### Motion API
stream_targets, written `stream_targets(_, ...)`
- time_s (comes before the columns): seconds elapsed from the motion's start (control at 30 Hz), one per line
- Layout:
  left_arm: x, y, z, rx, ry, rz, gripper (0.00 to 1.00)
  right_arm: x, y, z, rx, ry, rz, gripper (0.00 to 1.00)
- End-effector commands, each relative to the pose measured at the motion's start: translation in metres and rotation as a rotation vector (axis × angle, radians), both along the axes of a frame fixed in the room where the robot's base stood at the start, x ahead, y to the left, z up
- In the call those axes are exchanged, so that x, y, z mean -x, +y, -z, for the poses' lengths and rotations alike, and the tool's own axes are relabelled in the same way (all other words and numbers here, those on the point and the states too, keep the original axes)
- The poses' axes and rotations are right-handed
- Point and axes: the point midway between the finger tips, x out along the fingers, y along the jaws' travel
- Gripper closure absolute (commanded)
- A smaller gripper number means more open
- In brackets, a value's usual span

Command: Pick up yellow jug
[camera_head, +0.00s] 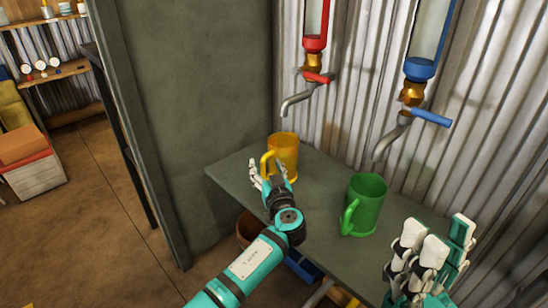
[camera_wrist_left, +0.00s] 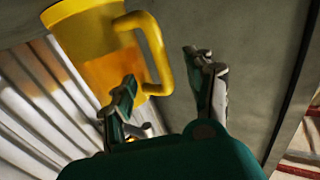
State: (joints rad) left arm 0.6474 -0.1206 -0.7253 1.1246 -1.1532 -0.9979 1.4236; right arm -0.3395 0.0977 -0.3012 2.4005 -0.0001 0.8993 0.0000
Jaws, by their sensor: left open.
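The yellow jug (camera_head: 285,150) stands upright on the grey shelf table (camera_head: 318,222), below the red-valved tap. Its handle (camera_head: 267,163) faces left, towards my left gripper. My left gripper (camera_head: 262,180) is open at the handle, partly overlapping the jug's lower left. In the left wrist view the jug (camera_wrist_left: 85,45) is at upper left, and the handle lies between the open fingers (camera_wrist_left: 162,68). Contact cannot be told. My right gripper (camera_head: 436,245) is at lower right, apart from the jug; whether it is open or shut is unclear.
A green jug (camera_head: 366,203) stands on the same table to the right, under the blue-valved tap (camera_head: 413,95). The red-valved tap (camera_head: 314,75) hangs above the yellow jug. A grey panel (camera_head: 190,110) borders the table on the left. Corrugated metal wall stands behind.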

Motion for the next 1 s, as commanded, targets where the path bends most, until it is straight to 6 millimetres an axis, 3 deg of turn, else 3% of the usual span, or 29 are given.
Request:
stream_targets(0.2,0.0001,-0.0002,0.0005,0.000,0.000,0.000,0.48,-0.0002,0.0000,0.0016,0.002,0.005,0.000,0.67)
stream_targets(0.6,-0.0001,-0.0002,0.0003,0.000,0.000,0.001,1.00,-0.0005,-0.0001,0.0049,0.003,0.019,0.000,0.67)
stream_targets(1.0,-0.0003,-0.0006,-0.0020,0.000,-0.004,0.001,1.00,-0.0005,-0.0001,0.0033,0.003,0.013,0.001,0.67)
